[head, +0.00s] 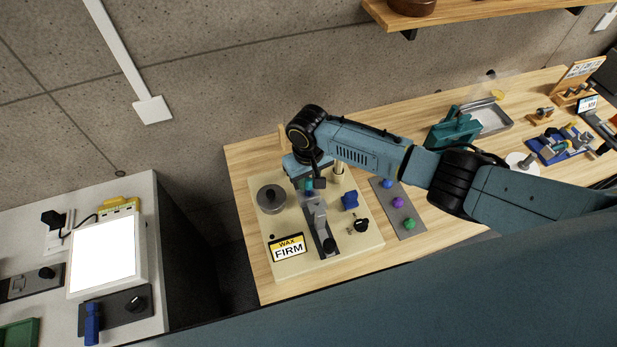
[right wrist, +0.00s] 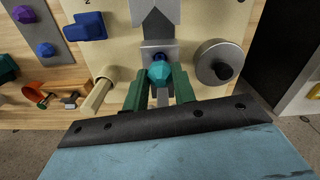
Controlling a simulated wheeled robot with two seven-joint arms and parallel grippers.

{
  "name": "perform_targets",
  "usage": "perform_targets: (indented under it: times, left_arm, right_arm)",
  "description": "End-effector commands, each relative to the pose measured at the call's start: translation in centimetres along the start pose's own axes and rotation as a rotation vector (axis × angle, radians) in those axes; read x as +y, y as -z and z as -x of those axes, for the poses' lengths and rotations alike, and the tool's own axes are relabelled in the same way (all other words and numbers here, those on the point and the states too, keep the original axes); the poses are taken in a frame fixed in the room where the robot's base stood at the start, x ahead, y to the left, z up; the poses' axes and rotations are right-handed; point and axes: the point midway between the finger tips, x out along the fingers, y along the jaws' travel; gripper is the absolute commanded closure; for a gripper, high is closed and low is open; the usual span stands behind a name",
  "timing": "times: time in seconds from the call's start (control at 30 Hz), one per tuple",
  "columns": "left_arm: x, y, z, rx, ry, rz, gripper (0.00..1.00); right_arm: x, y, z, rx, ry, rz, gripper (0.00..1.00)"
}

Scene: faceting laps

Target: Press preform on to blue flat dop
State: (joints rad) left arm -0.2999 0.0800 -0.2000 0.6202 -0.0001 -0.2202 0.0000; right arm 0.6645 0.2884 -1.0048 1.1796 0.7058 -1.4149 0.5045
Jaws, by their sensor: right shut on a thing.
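A teal faceted preform (right wrist: 160,71) sits between the green fingertips of my right gripper (right wrist: 158,84) in the right wrist view. The gripper is shut on it, above the grey metal fixture. A small blue rim, which looks like the blue flat dop (right wrist: 159,56), shows just beyond the preform, in line with it. I cannot tell whether the two touch. In the head view my right gripper (head: 311,184) is over the upper end of the grey fixture (head: 318,222) on the cream board, and the arm hides much of the contact. My left gripper is not in view.
The cream board (head: 290,262) carries a round grey weight (head: 271,199), a blue block (head: 350,200), a black knob (head: 358,224) and a WAX FIRM sign (head: 288,247). A grey strip (head: 386,190) with blue, purple and green pieces lies to the right.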

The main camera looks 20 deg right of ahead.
Motion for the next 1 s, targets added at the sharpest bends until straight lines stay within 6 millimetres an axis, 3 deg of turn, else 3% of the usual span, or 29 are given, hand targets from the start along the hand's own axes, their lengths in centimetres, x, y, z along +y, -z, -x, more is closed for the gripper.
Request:
perform_targets:
  times: [0.97, 1.0]
  left_arm:
    - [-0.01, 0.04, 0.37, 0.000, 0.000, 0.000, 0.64]
    - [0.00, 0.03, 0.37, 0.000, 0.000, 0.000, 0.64]
  right_arm:
    - [0.04, -0.09, -0.05, -0.002, -0.001, 0.000, 0.95]
    - [0.04, -0.08, -0.04, -0.002, -0.001, 0.000, 0.72]
